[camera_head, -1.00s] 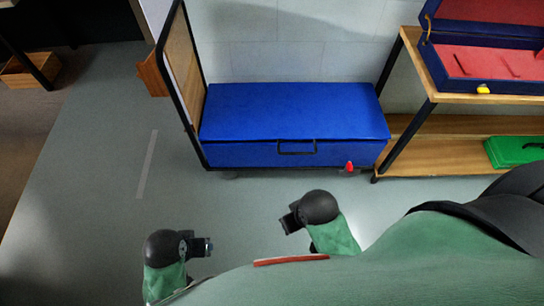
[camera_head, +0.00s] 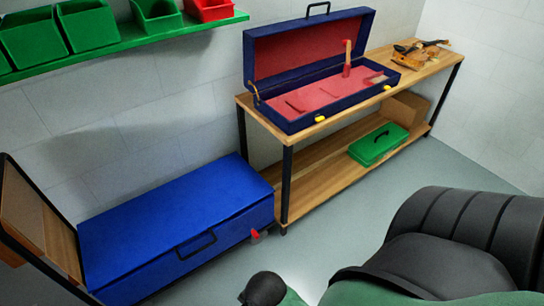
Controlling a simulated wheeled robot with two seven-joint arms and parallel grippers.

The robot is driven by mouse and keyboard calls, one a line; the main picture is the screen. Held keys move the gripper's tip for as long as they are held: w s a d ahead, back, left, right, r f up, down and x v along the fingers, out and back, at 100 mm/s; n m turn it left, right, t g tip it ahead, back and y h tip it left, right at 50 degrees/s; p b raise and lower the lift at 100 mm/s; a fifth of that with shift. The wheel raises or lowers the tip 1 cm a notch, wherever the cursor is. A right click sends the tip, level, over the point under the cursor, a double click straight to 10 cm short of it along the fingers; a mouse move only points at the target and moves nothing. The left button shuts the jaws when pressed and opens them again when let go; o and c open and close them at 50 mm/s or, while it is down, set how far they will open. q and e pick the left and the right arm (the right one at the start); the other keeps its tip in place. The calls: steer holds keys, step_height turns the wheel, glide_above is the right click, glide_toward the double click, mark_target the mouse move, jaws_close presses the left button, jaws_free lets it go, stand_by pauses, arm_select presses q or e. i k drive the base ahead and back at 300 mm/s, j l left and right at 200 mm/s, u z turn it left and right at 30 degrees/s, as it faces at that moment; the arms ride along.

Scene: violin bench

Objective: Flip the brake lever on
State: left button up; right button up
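A small red brake lever (camera_head: 255,233) sits low at the right front corner of the blue cart, close to the floor. It is small in the picture, and I cannot tell its exact position. The blue cart (camera_head: 165,225) carries a large blue box with a black handle on its front. A rounded black joint of my own arm (camera_head: 263,288) shows at the bottom edge, below the lever and apart from it. The fingers of both my grippers are out of the picture.
A wooden workbench (camera_head: 425,72) stands right of the cart, with an open blue violin case (camera_head: 330,105) on top. A green toolbox (camera_head: 378,145) is on its lower shelf. Green bins (camera_head: 88,25) line a wall shelf. Floor (camera_head: 340,205) before the bench is clear.

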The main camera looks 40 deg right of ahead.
mark_target(254, 235)
steer(key=z, duration=1.05)
